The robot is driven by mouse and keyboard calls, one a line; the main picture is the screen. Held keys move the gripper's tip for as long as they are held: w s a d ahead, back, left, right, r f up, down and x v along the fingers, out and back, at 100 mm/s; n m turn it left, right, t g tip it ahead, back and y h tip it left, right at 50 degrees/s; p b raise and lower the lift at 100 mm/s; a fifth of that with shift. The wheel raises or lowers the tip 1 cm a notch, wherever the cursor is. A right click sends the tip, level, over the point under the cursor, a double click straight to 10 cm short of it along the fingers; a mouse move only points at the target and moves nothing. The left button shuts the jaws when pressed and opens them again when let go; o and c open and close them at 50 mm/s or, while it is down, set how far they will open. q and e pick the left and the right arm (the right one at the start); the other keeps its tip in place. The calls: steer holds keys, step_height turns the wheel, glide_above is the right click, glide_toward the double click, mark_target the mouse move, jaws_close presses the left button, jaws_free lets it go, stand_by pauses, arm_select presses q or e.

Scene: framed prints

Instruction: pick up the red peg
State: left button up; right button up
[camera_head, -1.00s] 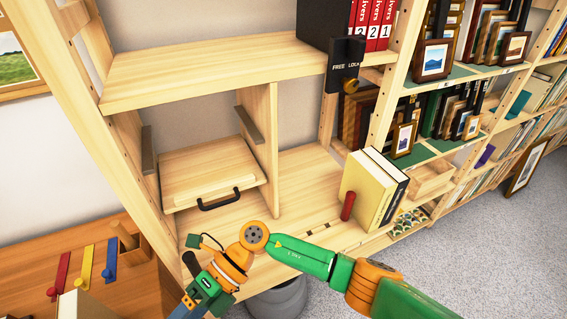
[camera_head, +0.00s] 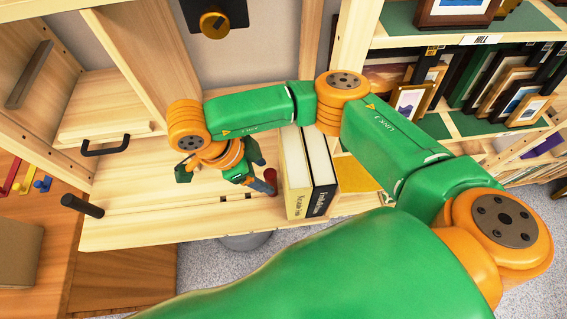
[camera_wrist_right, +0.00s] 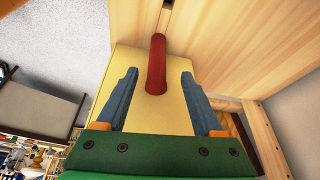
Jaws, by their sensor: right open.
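The red peg (camera_head: 270,176) stands on the light wood shelf board, right beside the cover of the pale yellow book (camera_head: 296,172). In the right wrist view the whole red peg (camera_wrist_right: 157,65) shows in front of the yellow cover. My right gripper (camera_head: 263,185) is open at the peg. In the wrist view its blue fingers (camera_wrist_right: 158,77) lie on either side of the peg's line, with gaps on both sides. I cannot tell how deep the peg sits between them. My left gripper is not in view.
A black book (camera_head: 321,172) stands against the yellow one. A dark cylinder (camera_head: 82,206) is at the board's front left. A black lock box (camera_head: 213,15) hangs above. Framed prints (camera_head: 408,103) fill shelves at right.

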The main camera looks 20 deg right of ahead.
mark_target(272, 184)
steer(key=x, duration=0.6)
steer(key=shift+s+a+f, duration=0.2)
steer(key=shift+a+f, duration=0.05)
steer(key=shift+f, duration=0.1)
steer(key=shift+d, duration=0.1)
jaws_close()
